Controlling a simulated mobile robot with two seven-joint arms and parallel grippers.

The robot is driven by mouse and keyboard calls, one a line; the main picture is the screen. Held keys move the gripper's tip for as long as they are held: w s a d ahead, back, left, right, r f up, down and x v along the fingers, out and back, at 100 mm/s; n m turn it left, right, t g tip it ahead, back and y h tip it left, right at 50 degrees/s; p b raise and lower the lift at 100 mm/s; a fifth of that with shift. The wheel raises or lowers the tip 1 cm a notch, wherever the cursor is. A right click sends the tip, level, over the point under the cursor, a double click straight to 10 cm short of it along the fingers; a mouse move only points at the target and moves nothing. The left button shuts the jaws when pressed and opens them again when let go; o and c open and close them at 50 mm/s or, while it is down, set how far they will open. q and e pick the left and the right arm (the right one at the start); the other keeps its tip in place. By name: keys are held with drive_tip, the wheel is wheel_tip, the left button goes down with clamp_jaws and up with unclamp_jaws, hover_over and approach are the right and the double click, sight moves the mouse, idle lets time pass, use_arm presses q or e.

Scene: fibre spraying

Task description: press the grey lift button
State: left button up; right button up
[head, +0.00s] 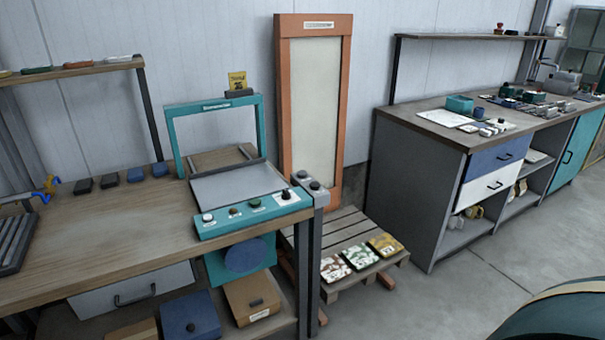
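A teal control panel (272,211) runs along the front edge of the teal-framed machine on the wooden workbench. It carries a pale grey-white button (207,218), a brownish button (233,211), a green button (255,202) and a dark knob (286,194). A grey box (309,193) at the bench's right corner has two small dark round controls on top. The labels are too small to read, so I cannot tell which control is the grey lift button. Neither of my grippers is in view.
The workbench (110,238) holds dark and blue blocks and a rack at left. A wooden pallet (345,232) with patterned samples lies right of it, before an orange-framed panel (312,110). A cluttered counter (415,128) stands at right.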

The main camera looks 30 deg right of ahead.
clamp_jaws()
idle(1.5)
